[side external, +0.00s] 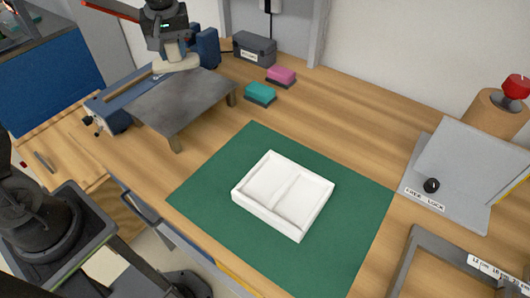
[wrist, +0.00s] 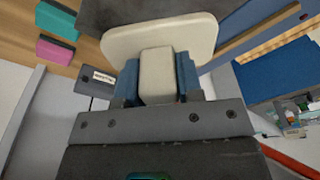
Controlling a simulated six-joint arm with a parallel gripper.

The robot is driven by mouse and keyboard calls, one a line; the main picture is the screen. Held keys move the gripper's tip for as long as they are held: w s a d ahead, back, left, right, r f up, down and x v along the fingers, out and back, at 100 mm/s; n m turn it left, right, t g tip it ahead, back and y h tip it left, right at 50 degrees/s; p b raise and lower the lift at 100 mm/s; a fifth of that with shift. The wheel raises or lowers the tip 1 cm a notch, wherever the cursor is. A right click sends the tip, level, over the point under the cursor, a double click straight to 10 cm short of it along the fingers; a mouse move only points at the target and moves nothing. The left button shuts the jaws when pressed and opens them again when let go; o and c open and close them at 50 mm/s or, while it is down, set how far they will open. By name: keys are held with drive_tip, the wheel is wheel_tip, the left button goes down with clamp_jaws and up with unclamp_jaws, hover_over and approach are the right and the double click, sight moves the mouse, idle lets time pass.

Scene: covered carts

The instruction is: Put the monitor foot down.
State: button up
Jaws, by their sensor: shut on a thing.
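The monitor foot (side external: 178,64) is a cream piece with a flat rounded plate and a block-like stem. In the wrist view its stem (wrist: 157,72) sits between the two blue-grey fingers, with the plate (wrist: 195,38) beyond them. My gripper (side external: 170,46) is shut on the stem, at the upper left of the side view. The plate shows at the back edge of a low grey metal stand (side external: 185,105); I cannot tell whether it touches the stand. A white two-compartment tray (side external: 268,228) lies empty on a green mat (side external: 350,200).
A pink-topped block (side external: 281,74), a teal-topped block (side external: 260,91) and a dark grey box (side external: 255,50) stand behind the mat. A blue device (side external: 115,108) is left of the stand. A grey panel (side external: 465,165) with a black knob is at right. The wood around the mat is mostly clear.

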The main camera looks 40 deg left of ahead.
drive_tip(key=s+d+f+m+h, duration=0.1)
drive_tip(key=s+d+f+m, duration=0.1)
drive_tip(key=d+m, duration=0.7)
drive_tip(key=s+d+f+m+h, duration=0.1)
drive_tip(key=d+f+m, duration=0.3)
drive_tip(key=d+m, duration=0.5)
drive_tip(key=s+d+f+m+g+h, duration=0.1)
drive_tip(key=s+d+f+m, duration=0.2)
drive_tip(key=d+m, duration=0.7)
drive_tip(key=shift+s+d+f, duration=0.15)
drive_tip(key=shift+s+d, duration=0.05)
drive_tip(key=shift+d, duration=0.6)
drive_tip(key=shift+s+d+f, duration=0.15)
drive_tip(key=shift+s+d, duration=0.05)
drive_tip(key=shift+d, duration=0.6)
drive_tip(key=shift+d+f, duration=0.15)
drive_tip(key=shift+f, duration=1.9)
drive_tip(key=shift+f, duration=0.1)
